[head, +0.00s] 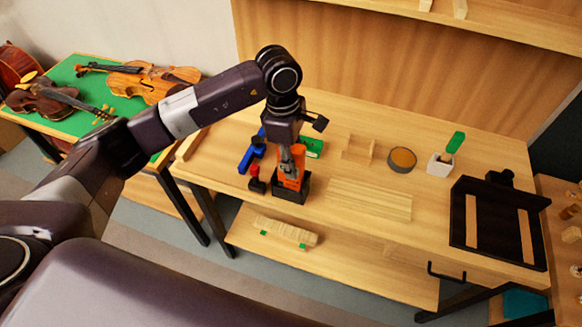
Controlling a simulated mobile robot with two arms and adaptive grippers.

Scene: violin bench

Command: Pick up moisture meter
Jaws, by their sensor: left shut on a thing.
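The moisture meter appears to be the orange device (289,182) on the left part of the wooden bench. It stands upright, with a black block around its lower part; whether that block is a holder or part of it, I cannot tell. My left gripper (291,166) points down from above and is shut on the orange device. The fingers hide part of its upper end. I cannot tell whether it is lifted off the bench. My right gripper is not in view.
A blue tool (246,160) and a small red-and-black item (257,183) lie close left of the gripper. A green item (313,147) lies just behind it. Wooden strips (370,199) lie to the right. A round tin (402,159) and a black framed tray (497,222) stand farther right.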

